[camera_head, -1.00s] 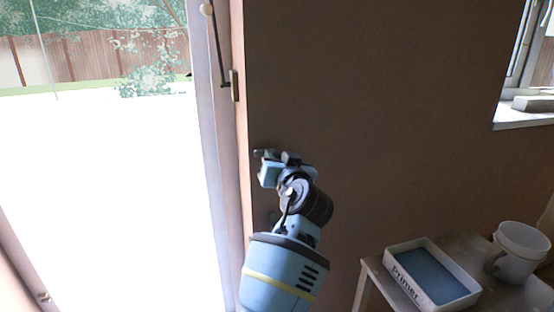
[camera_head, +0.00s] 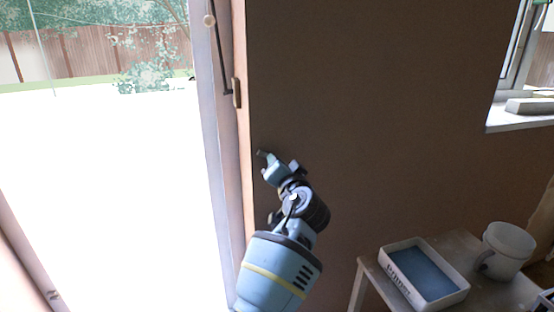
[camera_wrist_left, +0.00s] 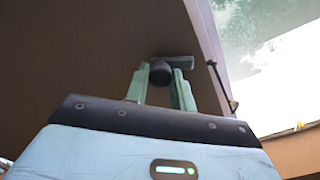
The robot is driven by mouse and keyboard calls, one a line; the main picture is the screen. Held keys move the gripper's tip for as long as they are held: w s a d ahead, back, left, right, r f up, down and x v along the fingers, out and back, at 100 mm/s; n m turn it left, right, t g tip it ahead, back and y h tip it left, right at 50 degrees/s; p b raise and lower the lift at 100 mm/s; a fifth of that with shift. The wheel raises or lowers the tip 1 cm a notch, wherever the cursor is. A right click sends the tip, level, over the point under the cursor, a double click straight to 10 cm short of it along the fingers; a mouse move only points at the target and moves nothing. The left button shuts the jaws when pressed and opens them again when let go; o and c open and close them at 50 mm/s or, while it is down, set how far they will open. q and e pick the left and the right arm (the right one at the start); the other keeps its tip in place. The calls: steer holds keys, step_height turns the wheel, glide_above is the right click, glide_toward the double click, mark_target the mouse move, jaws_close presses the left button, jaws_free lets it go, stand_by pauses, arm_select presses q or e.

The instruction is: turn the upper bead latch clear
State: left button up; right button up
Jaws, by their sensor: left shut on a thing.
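In the left wrist view, a dark round knob (camera_wrist_left: 161,72) with a flat grey bar (camera_wrist_left: 178,62) sits between the two pale green fingers of my left gripper (camera_wrist_left: 160,84). I take this to be the upper bead latch. The bar reaches right from the knob, toward the pale frame edge. The fingers are shut on the knob. In the head view, my left gripper (camera_head: 264,157) is at the wall's edge beside the door frame, tilted up and left. The gripper mostly hides the latch there. My right gripper is not in view.
A bright glazed door opening (camera_head: 110,190) lies left of the frame (camera_head: 220,130). The brown wall (camera_head: 370,90) is bare.

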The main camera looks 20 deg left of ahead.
arm_select(q)
steer(key=m+p, duration=0.5)
steer(key=m, duration=0.7)
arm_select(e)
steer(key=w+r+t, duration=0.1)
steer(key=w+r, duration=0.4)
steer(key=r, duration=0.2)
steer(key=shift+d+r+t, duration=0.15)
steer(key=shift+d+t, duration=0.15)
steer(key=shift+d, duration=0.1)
arm_select(q)
steer(key=shift+m, duration=0.3)
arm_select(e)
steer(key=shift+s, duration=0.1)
arm_select(q)
steer(key=o, duration=1)
steer(key=shift+a, duration=0.1)
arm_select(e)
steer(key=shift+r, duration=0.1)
